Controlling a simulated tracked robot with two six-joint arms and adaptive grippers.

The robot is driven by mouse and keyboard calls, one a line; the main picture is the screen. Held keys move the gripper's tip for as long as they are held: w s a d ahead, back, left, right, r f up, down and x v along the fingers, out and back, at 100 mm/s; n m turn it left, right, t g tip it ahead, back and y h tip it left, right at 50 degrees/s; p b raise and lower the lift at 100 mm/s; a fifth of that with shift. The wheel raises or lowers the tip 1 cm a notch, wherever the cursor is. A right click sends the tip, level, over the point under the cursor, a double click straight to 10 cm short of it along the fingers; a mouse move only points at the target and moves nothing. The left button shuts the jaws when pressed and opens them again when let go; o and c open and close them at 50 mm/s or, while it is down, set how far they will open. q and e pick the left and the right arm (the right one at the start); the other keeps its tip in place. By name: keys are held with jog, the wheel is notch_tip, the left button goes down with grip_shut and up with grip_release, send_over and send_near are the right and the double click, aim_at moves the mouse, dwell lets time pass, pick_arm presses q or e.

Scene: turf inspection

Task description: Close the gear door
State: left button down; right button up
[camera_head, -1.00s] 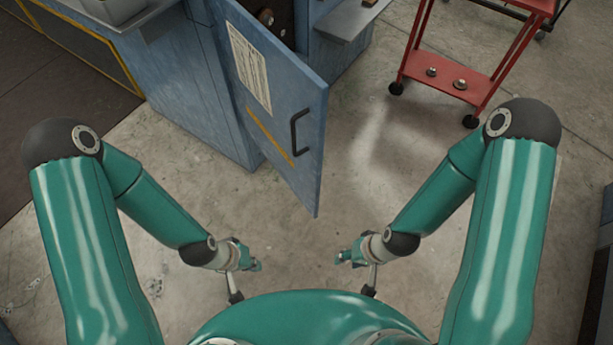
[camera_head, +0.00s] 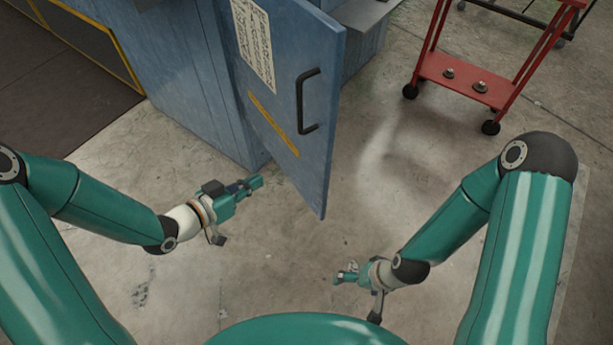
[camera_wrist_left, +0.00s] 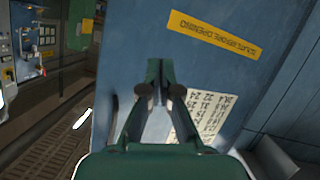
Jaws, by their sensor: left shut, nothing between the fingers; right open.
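The blue gear door (camera_head: 312,165) stands open, swung out from the blue cabinet. It carries a black handle (camera_head: 303,100), a yellow label strip (camera_head: 273,122) and a white printed sheet (camera_head: 254,42). My left gripper (camera_head: 256,183) is shut and empty, to the left of the door's lower part and apparently apart from it. In the left wrist view, the fingers (camera_wrist_left: 160,70) point toward a blue panel (camera_wrist_left: 215,65) with a yellow label (camera_wrist_left: 215,35) and a number sheet (camera_wrist_left: 203,115). My right gripper (camera_head: 340,277) is open and empty, low and to the right of the door.
The blue cabinet (camera_head: 185,75) stands behind the door at the left. A red cart (camera_head: 465,80) on casters stands at the back right. The concrete floor (camera_head: 400,170) between the door and the cart is clear.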

pick_arm(q)
notch_tip(320, 180, up, 4)
jog(key=s+f+m+h+b, duration=0.1)
jog(key=s+m+h+b, duration=0.2)
jog(key=m+h+b, duration=0.15)
jog(key=m, duration=0.1)
send_near(319, 150)
jog(key=shift+h, duration=0.45)
jog(key=x, duration=0.7)
jog(key=shift+w+f+b, duration=0.2)
jog(key=shift+f+b, duration=0.15)
jog(key=shift+f, duration=0.05)
pick_arm(e)
notch_tip(319, 150, down, 8)
jog(key=shift+r, duration=0.2)
